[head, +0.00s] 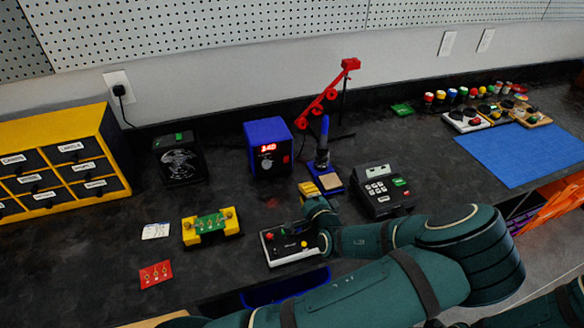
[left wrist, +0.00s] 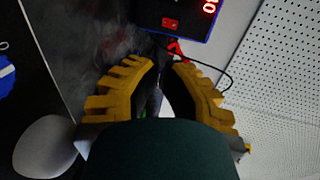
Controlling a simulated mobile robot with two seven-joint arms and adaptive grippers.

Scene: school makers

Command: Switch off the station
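The station (head: 268,135) is a blue box with a black front, on the dark bench against the back wall. Its red digits are lit and appear to read 340, and a small red switch (head: 286,159) is at the right of its front. In the left wrist view the station's front (left wrist: 185,12) is at the top, with the lit digits and red switch (left wrist: 170,23). My left gripper (head: 308,188) has yellow fingers, in front of the station and slightly right, apart from it. In the left wrist view the gripper (left wrist: 164,64) is open with nothing between its fingertips. My right gripper is out of view.
A blue soldering iron holder (head: 330,182) and a dark keypad device (head: 382,195) stand right of the station. A black fan unit (head: 180,162) stands left. A button box (head: 282,259) and yellow board holder (head: 205,239) are nearer. A red-armed stand (head: 322,100) rises behind.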

